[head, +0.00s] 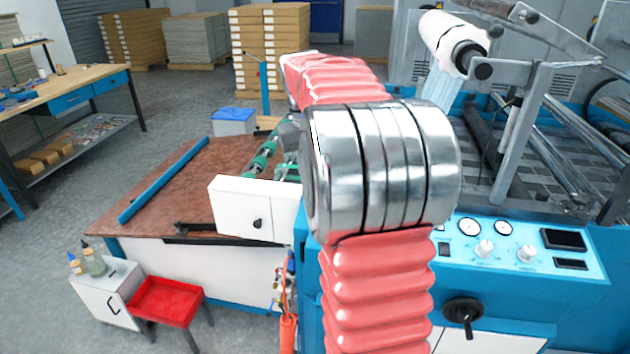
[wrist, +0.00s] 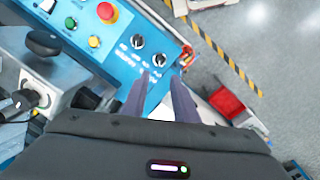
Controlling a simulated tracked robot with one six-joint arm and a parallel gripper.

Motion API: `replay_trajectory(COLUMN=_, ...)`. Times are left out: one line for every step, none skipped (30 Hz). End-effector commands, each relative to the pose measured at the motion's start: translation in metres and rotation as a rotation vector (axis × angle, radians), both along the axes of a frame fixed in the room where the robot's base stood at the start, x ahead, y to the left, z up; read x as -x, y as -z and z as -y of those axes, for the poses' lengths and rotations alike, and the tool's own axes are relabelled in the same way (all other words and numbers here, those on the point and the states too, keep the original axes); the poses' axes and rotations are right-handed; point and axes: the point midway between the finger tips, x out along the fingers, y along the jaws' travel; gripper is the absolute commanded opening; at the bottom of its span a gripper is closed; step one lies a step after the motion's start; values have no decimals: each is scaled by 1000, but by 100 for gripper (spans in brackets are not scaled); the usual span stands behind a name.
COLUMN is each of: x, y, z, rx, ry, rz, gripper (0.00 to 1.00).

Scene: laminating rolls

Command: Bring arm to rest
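In the head view my own arm, with red ribbed sleeves and a large shiny metal joint, stands up through the middle of the picture and bends away. My gripper is not visible there. In the wrist view my gripper (wrist: 160,78) shows two dark purple-grey fingers, apart from each other, with nothing held between them. Beyond the fingers lies a blue control panel (wrist: 118,45) with dials, coloured buttons and a red mushroom button (wrist: 107,12). I cannot tell the exact distance to it. A white film roll (head: 447,38) sits on the machine at upper right.
The blue laminating machine (head: 590,275) fills the right side, with a brown feed table (head: 160,190) at left. A red tray (head: 165,299) stands low in front. A workbench (head: 85,82) is at far left. Stacked boards (head: 272,45) stand behind. Grey floor between is clear.

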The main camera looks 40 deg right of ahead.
Motion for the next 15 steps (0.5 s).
replay_trajectory(x=0, y=0, z=0, rx=0, ry=0, rz=0, gripper=27)
replay_trajectory(x=0, y=0, z=0, rx=0, ry=0, rz=0, gripper=27)
replay_trajectory(x=0, y=0, z=0, rx=0, ry=0, rz=0, gripper=27)
replay_trajectory(x=0, y=0, z=0, rx=0, ry=0, rz=0, gripper=27)
replay_trajectory(x=0, y=0, z=0, rx=0, ry=0, rz=0, gripper=27)
replay_trajectory(x=0, y=0, z=0, rx=0, ry=0, rz=0, gripper=27)
replay_trajectory(x=0, y=0, z=0, rx=0, ry=0, rz=0, gripper=27)
replay_trajectory(x=0, y=0, z=0, rx=0, ry=0, rz=0, gripper=27)
replay_trajectory(x=0, y=0, z=0, rx=0, ry=0, rz=0, gripper=27)
replay_trajectory(x=0, y=0, z=0, rx=0, ry=2, rz=0, gripper=27)
replay_trajectory(x=-1, y=0, z=0, rx=1, ry=4, rz=3, gripper=27)
replay_trajectory(x=-2, y=0, z=1, rx=5, ry=6, rz=9, gripper=27)
replay_trajectory(x=-4, y=0, z=2, rx=9, ry=8, rz=16, gripper=27)
replay_trajectory(x=-6, y=1, z=3, rx=11, ry=11, rz=24, gripper=27)
replay_trajectory(x=-7, y=5, z=3, rx=11, ry=16, rz=30, gripper=27)
